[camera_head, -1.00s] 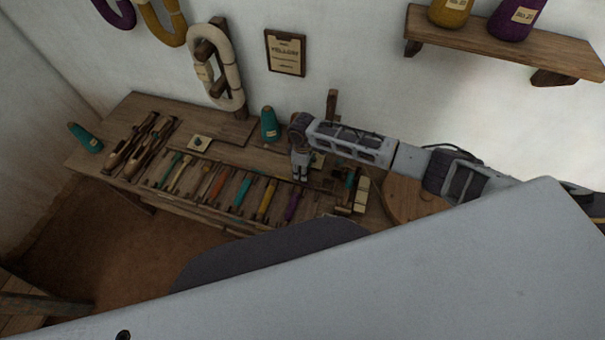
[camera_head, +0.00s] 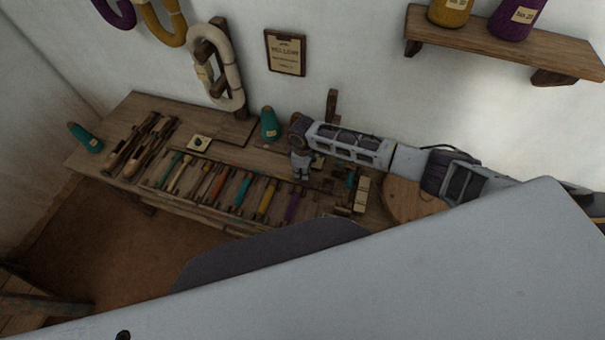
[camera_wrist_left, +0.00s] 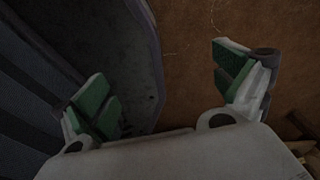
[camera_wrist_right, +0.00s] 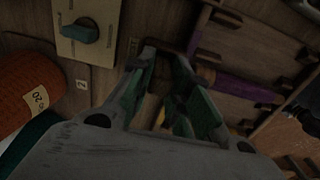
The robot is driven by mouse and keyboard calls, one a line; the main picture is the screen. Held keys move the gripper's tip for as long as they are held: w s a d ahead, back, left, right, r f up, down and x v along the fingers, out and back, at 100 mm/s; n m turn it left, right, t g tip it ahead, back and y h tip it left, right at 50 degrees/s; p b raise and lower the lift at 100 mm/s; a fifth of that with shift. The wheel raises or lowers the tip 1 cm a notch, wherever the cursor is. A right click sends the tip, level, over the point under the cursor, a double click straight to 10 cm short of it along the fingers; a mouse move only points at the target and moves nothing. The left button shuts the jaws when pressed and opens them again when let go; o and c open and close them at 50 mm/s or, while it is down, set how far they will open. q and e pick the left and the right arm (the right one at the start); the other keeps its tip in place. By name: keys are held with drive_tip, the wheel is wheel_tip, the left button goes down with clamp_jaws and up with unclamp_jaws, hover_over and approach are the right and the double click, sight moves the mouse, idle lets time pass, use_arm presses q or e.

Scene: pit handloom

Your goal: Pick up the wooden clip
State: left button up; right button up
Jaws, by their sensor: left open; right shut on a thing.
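My left gripper (camera_wrist_left: 160,85) is open and empty above the brown floor, away from the bench. It does not show in the head view.
The bench (camera_head: 237,133) carries a row of coloured bobbins (camera_head: 243,190), shuttles at left and teal cones (camera_head: 269,124). A round wooden disc (camera_head: 410,199) is right of the gripper. In the right wrist view a small pale board (camera_wrist_right: 88,52) and an orange cone (camera_wrist_right: 35,95) are near.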

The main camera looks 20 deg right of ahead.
use_arm(q)
drive_tip(key=shift+d, duration=0.15)
use_arm(e)
drive_tip(key=shift+r, duration=0.8)
wheel_tip(320, 180, up, 8)
drive_tip(key=shift+r, duration=0.25)
use_arm(q)
drive_tip(key=shift+d+r, duration=0.1)
drive_tip(key=shift+d, duration=0.05)
drive_tip(key=shift+d, duration=0.4)
drive_tip(key=shift+s+r+p, duration=0.1)
drive_tip(key=shift+r+p, duration=0.05)
drive_tip(key=shift+p, duration=0.15)
use_arm(e)
drive_tip(key=shift+r, duration=0.1)
